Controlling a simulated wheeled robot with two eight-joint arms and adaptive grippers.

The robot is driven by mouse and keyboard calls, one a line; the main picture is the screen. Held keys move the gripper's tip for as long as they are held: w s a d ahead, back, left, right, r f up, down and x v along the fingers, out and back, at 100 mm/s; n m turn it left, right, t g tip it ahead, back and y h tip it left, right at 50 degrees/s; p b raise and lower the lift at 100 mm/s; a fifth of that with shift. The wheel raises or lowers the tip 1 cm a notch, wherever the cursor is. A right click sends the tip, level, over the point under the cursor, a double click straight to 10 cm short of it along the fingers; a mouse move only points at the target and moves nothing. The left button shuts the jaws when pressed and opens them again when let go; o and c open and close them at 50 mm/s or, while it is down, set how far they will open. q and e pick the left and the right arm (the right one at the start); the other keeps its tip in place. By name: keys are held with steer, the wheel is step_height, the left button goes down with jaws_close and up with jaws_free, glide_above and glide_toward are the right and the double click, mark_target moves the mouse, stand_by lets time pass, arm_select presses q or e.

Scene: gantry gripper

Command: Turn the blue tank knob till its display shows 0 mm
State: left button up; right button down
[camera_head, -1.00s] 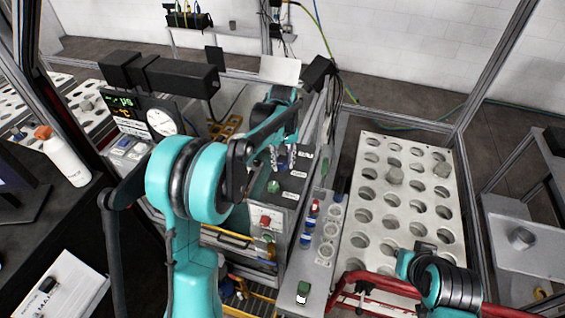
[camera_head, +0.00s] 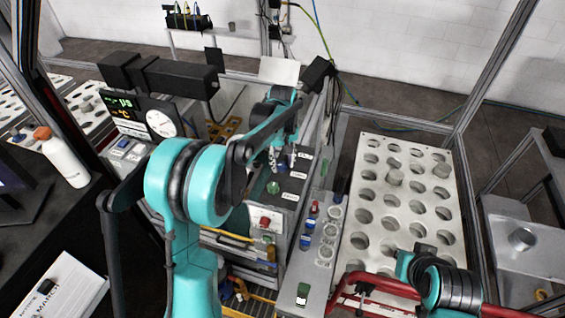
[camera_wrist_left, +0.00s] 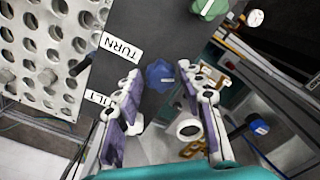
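The blue tank knob (camera_wrist_left: 160,75) sits on a dark panel in the left wrist view. My left gripper (camera_wrist_left: 158,76) points at the panel with its two purple-padded fingers spread. One finger is on each side of the knob, and a gap shows on the left side. In the head view the left gripper (camera_head: 282,158) is over the dark panel, and the knob is not clear there. A green knob (camera_wrist_left: 210,8) is further along the panel; it also shows in the head view (camera_head: 273,187). My right gripper is not in view. The knob's display reading cannot be made out.
White labels, one reading TURN (camera_wrist_left: 121,45), lie beside the knob. A black display (camera_head: 125,105) and a round dial (camera_head: 160,123) stand at the left. A red button (camera_head: 265,222) is on the front box. A perforated white plate (camera_head: 400,200) fills the right.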

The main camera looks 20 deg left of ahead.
mark_target(282, 165)
arm_select(q)
steer(key=shift+o, duration=0.2)
step_height(282, 165, up, 12)
stand_by(0.5)
stand_by(0.4)
steer(key=s+f+m+t+b, duration=0.3)
steer(key=s+f+b, duration=0.4)
steer(key=s+f, duration=0.3)
steer(key=s+f+m+t+b, duration=0.4)
steer(key=s+f+b, duration=0.4)
steer(key=s+f, duration=0.3)
steer(key=s, duration=0.4)
steer(key=shift+s+d+m, duration=0.15)
steer(key=shift+s+m, duration=0.2)
steer(key=shift+m, duration=0.05)
